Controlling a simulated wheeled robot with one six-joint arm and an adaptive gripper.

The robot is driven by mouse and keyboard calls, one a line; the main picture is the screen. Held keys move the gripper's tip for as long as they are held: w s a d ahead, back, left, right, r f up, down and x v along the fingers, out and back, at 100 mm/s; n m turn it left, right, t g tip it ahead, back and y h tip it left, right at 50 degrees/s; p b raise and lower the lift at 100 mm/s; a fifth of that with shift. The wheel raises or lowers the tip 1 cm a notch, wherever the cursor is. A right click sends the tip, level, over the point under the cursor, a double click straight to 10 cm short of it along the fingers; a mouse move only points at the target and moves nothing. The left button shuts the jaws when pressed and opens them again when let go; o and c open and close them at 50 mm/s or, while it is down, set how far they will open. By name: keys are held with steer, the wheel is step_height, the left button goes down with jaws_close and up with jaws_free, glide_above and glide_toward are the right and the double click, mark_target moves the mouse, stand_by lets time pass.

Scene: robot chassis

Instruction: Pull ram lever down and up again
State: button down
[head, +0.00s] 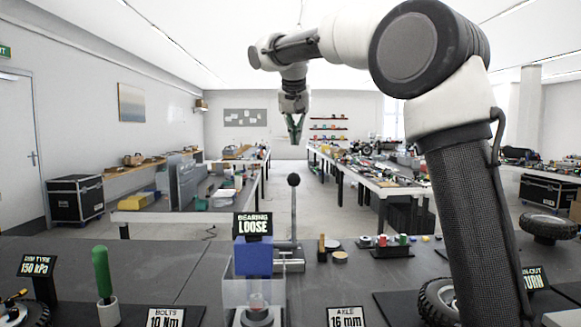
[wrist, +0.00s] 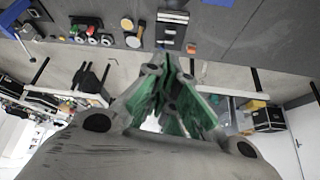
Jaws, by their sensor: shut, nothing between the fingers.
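The ram lever (head: 293,212) is an upright metal rod with a black ball knob on top, in the head view. It rises from a grey base (head: 290,262) on the dark bench. Beside it on the left is a blue block (head: 253,258) above a clear guard, with a sign reading "BEARING LOOSE". My gripper (head: 295,140) hangs from the raised arm, pointing down, and shows above the knob in the picture, apart from it. Its green-padded fingers are shut and empty; they also show in the wrist view (wrist: 172,105). I cannot clearly pick out the lever in the wrist view.
A green-handled tool (head: 103,272) stands on the bench at left. Small coloured parts (head: 384,240) lie right of the lever. A wheel (head: 440,303) is at the lower right. Signs stand along the front. The air around the knob looks clear.

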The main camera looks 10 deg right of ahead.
steer(key=shift+f, duration=0.1)
step_height(320, 180, down, 9)
steer(key=w, duration=0.1)
steer(key=shift+d+f, duration=0.15)
stand_by(0.7)
